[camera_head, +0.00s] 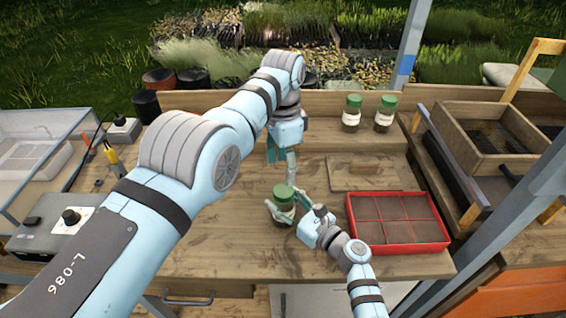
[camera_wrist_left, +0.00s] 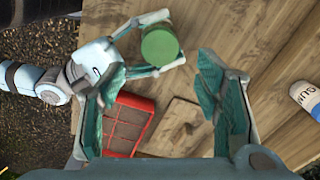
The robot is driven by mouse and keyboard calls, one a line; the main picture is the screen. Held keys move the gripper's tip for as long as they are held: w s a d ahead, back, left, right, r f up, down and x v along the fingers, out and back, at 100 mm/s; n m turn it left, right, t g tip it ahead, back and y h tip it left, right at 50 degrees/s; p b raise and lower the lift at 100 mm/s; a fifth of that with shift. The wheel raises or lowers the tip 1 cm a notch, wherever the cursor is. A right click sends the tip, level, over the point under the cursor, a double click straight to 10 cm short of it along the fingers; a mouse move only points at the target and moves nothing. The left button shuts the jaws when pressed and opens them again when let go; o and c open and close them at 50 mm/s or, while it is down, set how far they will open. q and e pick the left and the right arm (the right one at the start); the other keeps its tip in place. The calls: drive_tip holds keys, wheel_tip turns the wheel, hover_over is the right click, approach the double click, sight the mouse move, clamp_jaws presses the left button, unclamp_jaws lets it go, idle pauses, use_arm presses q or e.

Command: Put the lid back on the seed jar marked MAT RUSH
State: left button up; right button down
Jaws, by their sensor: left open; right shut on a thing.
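A seed jar (camera_head: 281,213) is held by my right gripper (camera_head: 288,208) over the front middle of the bench. A green lid (camera_head: 283,192) sits on its top; I cannot tell how firmly. The lid also shows from above in the left wrist view (camera_wrist_left: 160,46), with the right gripper's fingers on both sides of the jar. The held jar's label is not readable. My left gripper (camera_head: 281,157) is open and empty, pointing down behind the jar. Its spread fingers frame the left wrist view (camera_wrist_left: 160,90), with the lid beyond them.
Two green-lidded jars, left (camera_head: 351,114) and right (camera_head: 384,115), stand at the back right. A wooden board (camera_head: 350,177) and red divided tray (camera_head: 349,222) lie on the right. A wooden sieve box (camera_head: 452,135) stands farther right. The bench's left-middle is clear.

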sight(283, 191)
use_arm(q)
wheel_tip(283, 191, down, 8)
drive_tip(key=shift+r, duration=0.15)
idle(0.3)
drive_tip(key=c, duration=1.2)
drive_tip(key=m, duration=0.6)
drive_tip(key=shift+m, duration=0.3)
drive_tip(key=shift+c, duration=0.2)
drive_tip(key=m, duration=0.6)
drive_tip(key=shift+s+a, duration=0.1)
drive_tip(key=o, duration=1.3)
